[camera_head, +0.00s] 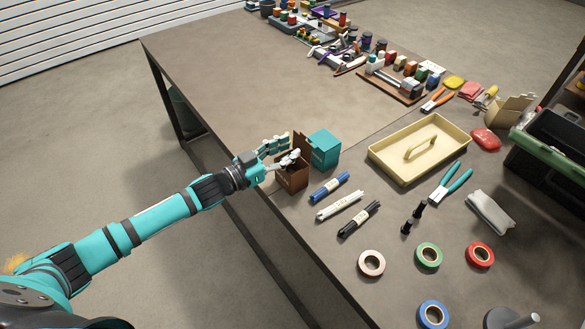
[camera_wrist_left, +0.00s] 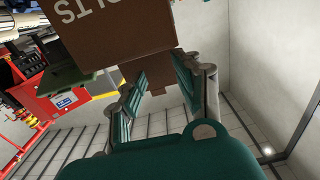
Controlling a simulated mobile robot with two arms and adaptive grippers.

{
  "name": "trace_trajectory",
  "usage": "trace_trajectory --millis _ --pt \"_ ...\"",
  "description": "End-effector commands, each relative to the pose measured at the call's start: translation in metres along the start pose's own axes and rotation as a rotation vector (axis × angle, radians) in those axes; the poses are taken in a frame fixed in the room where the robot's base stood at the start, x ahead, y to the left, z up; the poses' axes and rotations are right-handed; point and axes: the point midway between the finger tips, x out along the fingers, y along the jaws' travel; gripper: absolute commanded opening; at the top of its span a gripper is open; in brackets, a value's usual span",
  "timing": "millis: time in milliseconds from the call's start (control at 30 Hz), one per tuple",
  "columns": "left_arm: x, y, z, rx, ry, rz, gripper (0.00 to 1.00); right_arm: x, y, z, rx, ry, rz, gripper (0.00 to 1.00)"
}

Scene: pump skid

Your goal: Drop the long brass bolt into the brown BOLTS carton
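The brown BOLTS carton (camera_head: 292,178) stands open near the table's left edge, with a flap raised. My left gripper (camera_head: 283,151) is over the carton's top, fingers spread apart. In the left wrist view the carton (camera_wrist_left: 125,40) fills the upper middle, with part of its white lettering upside down. There the fingers (camera_wrist_left: 158,82) are apart, with a brown part of the carton showing beyond and between them. I see no long brass bolt in either view, and the inside of the carton is mostly hidden. My right gripper is not in view.
A teal carton (camera_head: 324,148) stands right behind the brown one. Markers (camera_head: 330,187) lie to the right, with tape rolls (camera_head: 371,263) nearer. A cream tray (camera_head: 425,140) and pliers (camera_head: 450,184) lie farther right. The table's left part (camera_head: 215,85) is clear.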

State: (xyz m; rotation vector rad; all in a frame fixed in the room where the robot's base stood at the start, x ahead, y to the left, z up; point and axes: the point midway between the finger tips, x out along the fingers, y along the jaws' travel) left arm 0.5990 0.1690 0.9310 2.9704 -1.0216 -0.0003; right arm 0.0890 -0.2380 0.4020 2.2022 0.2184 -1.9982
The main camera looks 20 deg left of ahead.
Motion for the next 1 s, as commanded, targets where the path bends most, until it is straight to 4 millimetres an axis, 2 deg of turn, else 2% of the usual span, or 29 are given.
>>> trace_trajectory --millis 200,333,700,833,1000 --pt "-0.001 0.000 0.000 0.000 -0.001 0.000 0.33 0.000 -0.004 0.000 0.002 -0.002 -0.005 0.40" --pt "-0.012 -0.001 0.001 0.000 -0.002 -0.001 0.33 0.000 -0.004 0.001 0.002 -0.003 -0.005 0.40" --pt "-0.088 0.000 0.002 -0.001 -0.005 0.000 0.33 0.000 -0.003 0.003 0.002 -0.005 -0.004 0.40" --pt "-0.107 0.000 0.002 -0.002 -0.004 -0.001 0.33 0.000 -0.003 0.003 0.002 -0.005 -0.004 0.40" --pt "-0.119 0.000 0.000 0.000 -0.001 0.000 0.33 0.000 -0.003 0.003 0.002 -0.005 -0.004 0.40"
